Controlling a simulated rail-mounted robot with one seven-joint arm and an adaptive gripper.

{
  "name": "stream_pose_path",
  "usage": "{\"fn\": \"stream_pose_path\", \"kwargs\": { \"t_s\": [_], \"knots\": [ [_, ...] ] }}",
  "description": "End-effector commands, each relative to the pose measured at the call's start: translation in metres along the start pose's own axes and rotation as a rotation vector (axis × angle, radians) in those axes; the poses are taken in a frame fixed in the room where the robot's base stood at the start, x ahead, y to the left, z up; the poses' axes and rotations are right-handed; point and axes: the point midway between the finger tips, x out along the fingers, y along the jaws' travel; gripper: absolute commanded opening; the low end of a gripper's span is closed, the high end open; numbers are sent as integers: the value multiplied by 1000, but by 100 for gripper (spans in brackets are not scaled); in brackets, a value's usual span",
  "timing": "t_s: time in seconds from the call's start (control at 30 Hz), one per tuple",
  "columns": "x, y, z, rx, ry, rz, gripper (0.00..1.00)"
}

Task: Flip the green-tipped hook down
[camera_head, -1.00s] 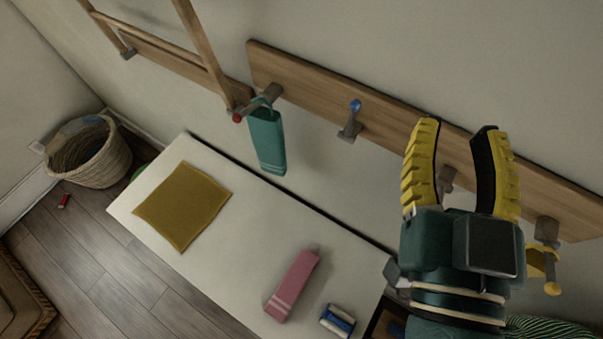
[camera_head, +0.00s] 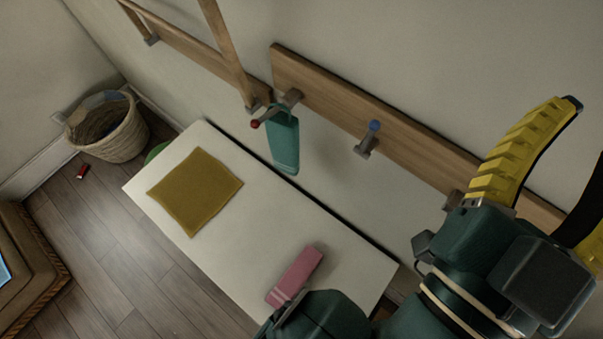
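No green tip shows in the head view. A hook base (camera_head: 453,199) on the wooden wall rail (camera_head: 400,128) is partly hidden by my gripper, and its tip cannot be seen. Left of it, a blue-tipped hook (camera_head: 367,139) sticks up from the rail. A red-tipped hook (camera_head: 257,123) is at the rail's left end, with a teal bottle (camera_head: 284,142) hanging from it. My gripper (camera_head: 588,134) is at the right edge, with yellow-and-black fingers spread apart. No object shows between them, though the right finger is partly cut off.
A white bench top (camera_head: 235,225) below the rail holds a mustard cloth (camera_head: 195,192) and a pink bottle (camera_head: 295,274), partly covered by my arm. A wicker basket (camera_head: 108,128) stands on the floor at left. The wall above the rail is clear.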

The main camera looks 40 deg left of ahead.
Motion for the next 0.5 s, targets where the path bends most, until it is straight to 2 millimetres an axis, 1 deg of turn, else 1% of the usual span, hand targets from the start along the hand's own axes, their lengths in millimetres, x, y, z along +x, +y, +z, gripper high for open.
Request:
{"fn": "stream_pose_path", "kwargs": {
  "t_s": [0.03,0.07,0.1,0.5],
  "knots": [
    [9,0,-21,3,-3,0,39],
    [6,0,-14,4,-6,0,39],
    [-4,0,13,3,-8,0,39],
    [-35,1,93,0,-4,-1,39]
  ]
}}
